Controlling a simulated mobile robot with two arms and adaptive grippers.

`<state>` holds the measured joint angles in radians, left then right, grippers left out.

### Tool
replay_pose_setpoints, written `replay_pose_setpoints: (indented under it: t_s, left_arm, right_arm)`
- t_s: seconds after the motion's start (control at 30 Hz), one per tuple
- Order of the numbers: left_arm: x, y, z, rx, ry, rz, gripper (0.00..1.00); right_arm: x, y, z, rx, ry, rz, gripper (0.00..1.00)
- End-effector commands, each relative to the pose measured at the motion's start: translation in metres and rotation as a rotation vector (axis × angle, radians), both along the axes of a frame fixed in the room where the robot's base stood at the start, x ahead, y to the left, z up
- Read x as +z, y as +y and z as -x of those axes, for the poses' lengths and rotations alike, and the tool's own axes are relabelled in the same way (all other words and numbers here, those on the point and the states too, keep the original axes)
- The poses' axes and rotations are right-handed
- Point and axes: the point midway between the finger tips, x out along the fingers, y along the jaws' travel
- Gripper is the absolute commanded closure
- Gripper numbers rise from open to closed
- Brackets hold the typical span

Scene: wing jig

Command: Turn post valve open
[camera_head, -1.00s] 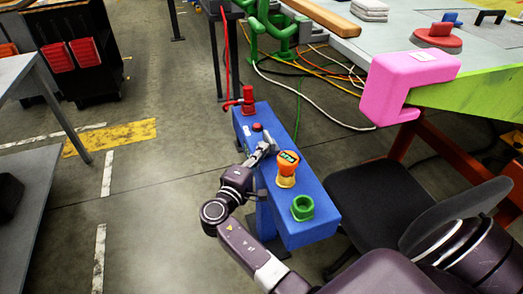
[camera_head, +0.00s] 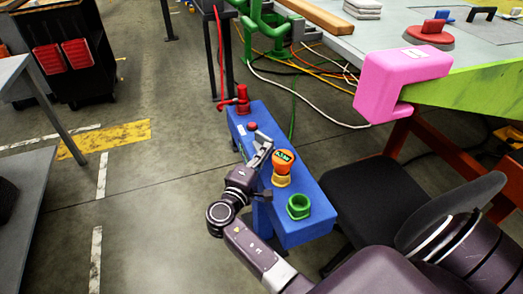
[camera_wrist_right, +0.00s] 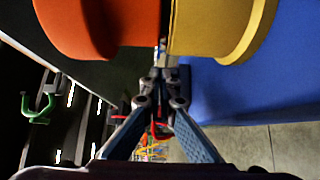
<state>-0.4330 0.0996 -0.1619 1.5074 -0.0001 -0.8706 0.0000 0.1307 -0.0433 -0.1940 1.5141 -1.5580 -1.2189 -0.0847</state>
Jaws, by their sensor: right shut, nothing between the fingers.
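A blue post (camera_head: 312,222) stands on the floor with several fittings on its top. An orange-topped knob (camera_head: 283,158) with a small display sits on a yellow base (camera_head: 281,180). At the far end is a red valve (camera_head: 236,103) with a side handle, with a red button (camera_head: 252,126) nearer. My right gripper (camera_head: 262,138) is over the post, beside the orange knob on its far-left side. In the wrist view the gripper (camera_wrist_right: 160,70) is shut and empty, with the orange part (camera_wrist_right: 100,28) and yellow part (camera_wrist_right: 215,28) close by. I cannot tell whether it touches them. My left gripper is not in view.
A green ring fitting (camera_head: 298,206) is at the post's near end. A black chair (camera_head: 365,195) stands right of the post. A pink block (camera_head: 400,82) is clamped on the green table edge. Cables lie behind. The floor left of the post is clear.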

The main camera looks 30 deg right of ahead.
Motion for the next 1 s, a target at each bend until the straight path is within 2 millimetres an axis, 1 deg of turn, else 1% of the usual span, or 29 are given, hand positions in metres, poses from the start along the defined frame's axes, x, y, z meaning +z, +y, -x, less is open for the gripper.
replay_pose_setpoints:
  t_s: [0.4, 0.57, 1.0]
  left_arm:
    - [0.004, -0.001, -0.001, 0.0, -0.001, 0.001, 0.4]
    - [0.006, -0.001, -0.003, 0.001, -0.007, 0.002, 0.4]
    - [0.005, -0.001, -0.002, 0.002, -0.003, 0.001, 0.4]
  right_arm:
    - [0.0, -0.012, 0.005, -0.001, 0.001, 0.002, 1.0]
    - [0.0, -0.014, 0.006, -0.001, 0.0, 0.001, 1.0]
    - [0.0, -0.014, 0.006, 0.0, 0.0, 0.001, 1.0]
